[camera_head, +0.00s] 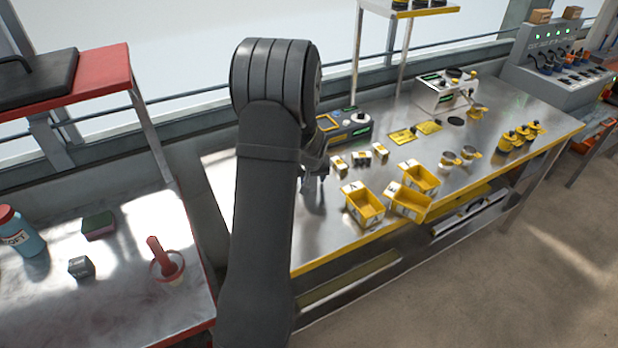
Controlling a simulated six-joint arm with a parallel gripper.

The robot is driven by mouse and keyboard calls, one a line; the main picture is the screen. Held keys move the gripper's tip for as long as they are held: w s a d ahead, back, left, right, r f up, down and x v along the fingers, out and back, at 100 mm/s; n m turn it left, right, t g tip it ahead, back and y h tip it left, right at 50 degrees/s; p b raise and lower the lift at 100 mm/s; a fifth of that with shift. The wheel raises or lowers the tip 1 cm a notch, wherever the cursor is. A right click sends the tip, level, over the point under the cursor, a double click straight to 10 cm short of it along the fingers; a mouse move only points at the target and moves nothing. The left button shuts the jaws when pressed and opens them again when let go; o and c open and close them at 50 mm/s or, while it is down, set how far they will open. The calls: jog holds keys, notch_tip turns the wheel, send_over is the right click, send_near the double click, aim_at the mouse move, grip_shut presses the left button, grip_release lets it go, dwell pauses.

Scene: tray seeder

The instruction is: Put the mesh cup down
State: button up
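My gripper (321,178) hangs low over the left part of the steel bench (330,225). My arm covers much of it, and its fingers are small and dark, so I cannot tell whether it is open or holds anything. I cannot make out a mesh cup for certain. A small metal cup with yellow (448,159) and a similar second cup (471,154) stand upright side by side on the bench, right of the yellow bins and well apart from my gripper. Mesh is too fine to see at this size.
Yellow bins (364,204) stand along the front edge, with small white-and-yellow boxes (361,158) behind them. A dark device (346,127) is at the back. Several yellow-and-black bottles (518,138) stand at the right. A red-edged side table (110,275) is at the left.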

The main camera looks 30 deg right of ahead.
jog(key=v, duration=1.2)
jog(key=x, duration=1.2)
jog(key=shift+f, duration=0.15)
jog(key=shift+r, duration=0.25)
jog(key=shift+r, duration=0.15)
